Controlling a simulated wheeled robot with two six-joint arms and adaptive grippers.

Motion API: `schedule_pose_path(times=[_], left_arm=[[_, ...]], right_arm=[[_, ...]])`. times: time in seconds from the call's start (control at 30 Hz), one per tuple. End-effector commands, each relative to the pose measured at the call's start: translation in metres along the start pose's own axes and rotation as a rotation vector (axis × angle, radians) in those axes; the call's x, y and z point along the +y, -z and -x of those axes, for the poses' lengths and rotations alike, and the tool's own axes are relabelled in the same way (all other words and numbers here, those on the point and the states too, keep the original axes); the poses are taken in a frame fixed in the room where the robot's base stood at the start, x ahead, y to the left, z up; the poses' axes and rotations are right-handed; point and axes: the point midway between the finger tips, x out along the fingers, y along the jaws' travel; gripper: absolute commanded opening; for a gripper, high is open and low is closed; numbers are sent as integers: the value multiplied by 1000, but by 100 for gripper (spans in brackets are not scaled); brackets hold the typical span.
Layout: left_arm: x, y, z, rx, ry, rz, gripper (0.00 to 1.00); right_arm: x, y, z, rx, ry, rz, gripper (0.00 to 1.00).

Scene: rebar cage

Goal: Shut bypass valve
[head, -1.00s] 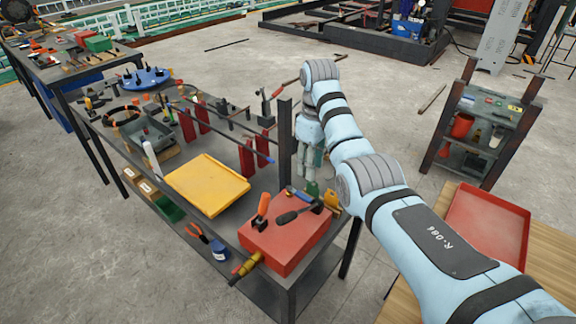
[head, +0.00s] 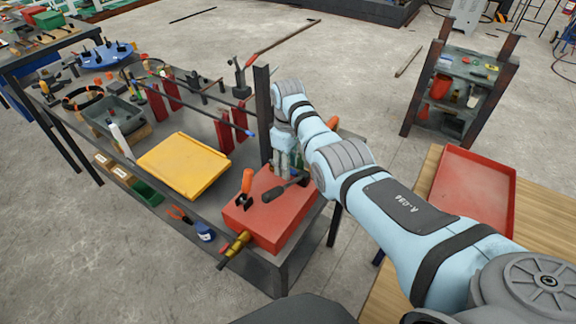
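A red box (head: 270,218) sits on the near right corner of the dark metal bench. On top of it lie an orange-handled tool (head: 247,181) and a black-handled piece (head: 284,192). A brass-yellow fitting (head: 238,243) sticks out from the box's near left side. I cannot tell which part is the bypass valve. My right gripper (head: 288,163) points down over the far edge of the red box, beside a dark upright post. Its fingertips are small and partly hidden, so their opening is unclear. The green and yellow parts behind the box are now mostly hidden by my arm. My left gripper is not in view.
The dark post (head: 262,115) stands close left of my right gripper. A yellow tray (head: 184,165) and red clamps (head: 222,130) are left on the bench. A red tray (head: 474,200) lies on a wooden table at right. A small shelf (head: 460,90) stands behind.

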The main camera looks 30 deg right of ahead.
Motion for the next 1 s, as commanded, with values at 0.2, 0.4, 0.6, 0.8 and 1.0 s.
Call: schedule_pose_path(times=[0.2, 0.4, 0.6, 0.8, 1.0], left_arm=[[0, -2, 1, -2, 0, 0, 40], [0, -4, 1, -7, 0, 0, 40], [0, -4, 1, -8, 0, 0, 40], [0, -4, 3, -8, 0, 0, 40], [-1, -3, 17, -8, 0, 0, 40]], right_arm=[[0, 0, 0, 1, 0, 1, 33], [0, 0, 1, 0, 0, 0, 1], [0, 0, 1, 1, 0, 1, 0], [0, 0, 1, 1, 0, -7, 0], [-1, -4, 4, 0, 1, -61, 0]])
